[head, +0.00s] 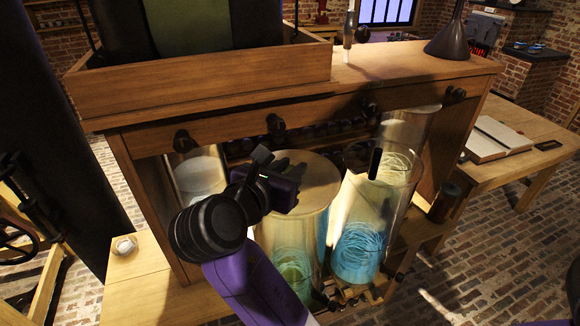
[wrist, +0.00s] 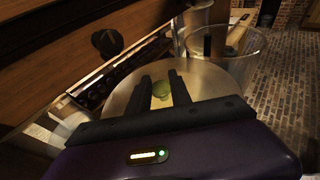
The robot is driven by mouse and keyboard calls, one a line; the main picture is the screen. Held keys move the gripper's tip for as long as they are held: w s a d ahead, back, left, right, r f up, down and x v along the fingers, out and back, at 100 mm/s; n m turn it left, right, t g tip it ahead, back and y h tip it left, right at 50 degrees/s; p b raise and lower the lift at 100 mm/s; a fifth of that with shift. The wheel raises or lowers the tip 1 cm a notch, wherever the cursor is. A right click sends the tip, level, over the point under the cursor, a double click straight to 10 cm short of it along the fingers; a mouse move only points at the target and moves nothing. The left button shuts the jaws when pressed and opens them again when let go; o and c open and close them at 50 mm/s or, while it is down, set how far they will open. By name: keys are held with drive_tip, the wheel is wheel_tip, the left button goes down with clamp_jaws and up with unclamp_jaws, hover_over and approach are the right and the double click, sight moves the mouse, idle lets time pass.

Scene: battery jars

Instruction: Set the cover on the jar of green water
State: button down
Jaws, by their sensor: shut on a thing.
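A wide glass jar (head: 292,240) with green water at its bottom stands on the shelf in the middle of the head view. A round pale cover (head: 318,178) lies level over its mouth; I cannot tell whether it touches the rim or hovers just above. The cover also fills the middle of the wrist view (wrist: 205,84). My gripper (head: 294,187) is above the cover, its two dark fingers on either side of a small greenish knob (wrist: 162,90) at the cover's centre. It is shut on the cover's knob. My wrist hides part of the jar's left side.
An open jar (head: 385,205) with a blue coil stands close to the right. A jar with whitish contents (head: 200,175) is at the left, and another glass jar (head: 412,122) is behind. A wooden ledge with dark knobs (head: 276,124) overhangs the back.

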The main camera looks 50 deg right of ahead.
drive_tip(key=shift+f, duration=0.35)
drive_tip(key=c, duration=1.5)
unclamp_jaws()
drive_tip(key=shift+o, duration=0.2)
drive_tip(key=p+v, duration=0.2)
drive_tip(key=shift+a+r+p, duration=0.25)
drive_tip(key=shift+p, duration=0.15)
drive_tip(key=shift+s+a, duration=0.1)
drive_tip(key=shift+a, duration=0.2)
drive_tip(key=v, duration=0.7)
drive_tip(key=shift+a, duration=0.4)
drive_tip(key=shift+s, duration=0.1)
